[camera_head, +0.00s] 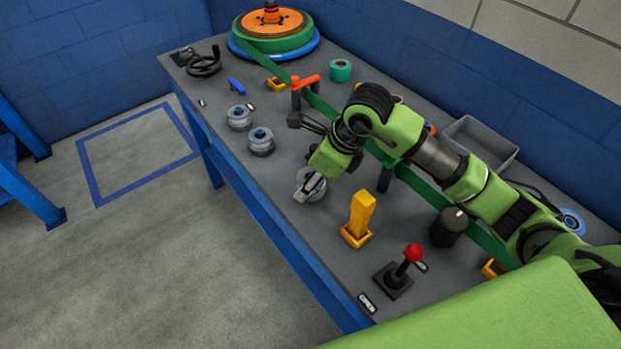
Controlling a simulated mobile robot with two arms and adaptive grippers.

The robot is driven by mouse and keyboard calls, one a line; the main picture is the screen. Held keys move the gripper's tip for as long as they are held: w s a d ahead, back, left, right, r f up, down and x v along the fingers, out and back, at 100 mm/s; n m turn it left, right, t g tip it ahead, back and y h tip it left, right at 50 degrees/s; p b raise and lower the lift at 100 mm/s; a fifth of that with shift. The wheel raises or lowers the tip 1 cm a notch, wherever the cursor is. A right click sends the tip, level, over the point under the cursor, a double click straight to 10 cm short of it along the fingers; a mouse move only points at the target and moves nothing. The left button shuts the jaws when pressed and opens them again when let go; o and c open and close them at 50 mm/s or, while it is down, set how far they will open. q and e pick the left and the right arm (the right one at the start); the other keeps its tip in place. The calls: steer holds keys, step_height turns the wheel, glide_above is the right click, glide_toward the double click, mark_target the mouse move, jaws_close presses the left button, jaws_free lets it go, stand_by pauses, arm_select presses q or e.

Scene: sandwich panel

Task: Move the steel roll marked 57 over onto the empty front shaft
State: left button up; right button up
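A grey steel roll (314,193) sits on the bench directly below my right gripper (309,184), which partly covers it. The fingertips are at the roll's top. I cannot tell whether they grip it. Two more grey steel rolls stand farther back to the left, one at the bench edge (261,142) and one behind it (239,118). No number 57 is readable on any roll, and I cannot make out an empty shaft. My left gripper is out of view.
A yellow upright block (359,218) and a red-knobbed lever (402,270) stand near the gripper on the bench (310,235). A green strip runs along the bench from a large reel (273,30). A grey bin (480,142) stands at the back.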

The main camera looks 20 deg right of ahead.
steer(key=shift+f+b, duration=1.55)
steer(key=shift+f, duration=0.3)
steer(key=o, duration=1.4)
steer(key=shift+o, duration=0.2)
steer(key=shift+r+p, duration=3.1)
steer(key=shift+r, duration=2.15)
steer(key=shift+f, duration=0.1)
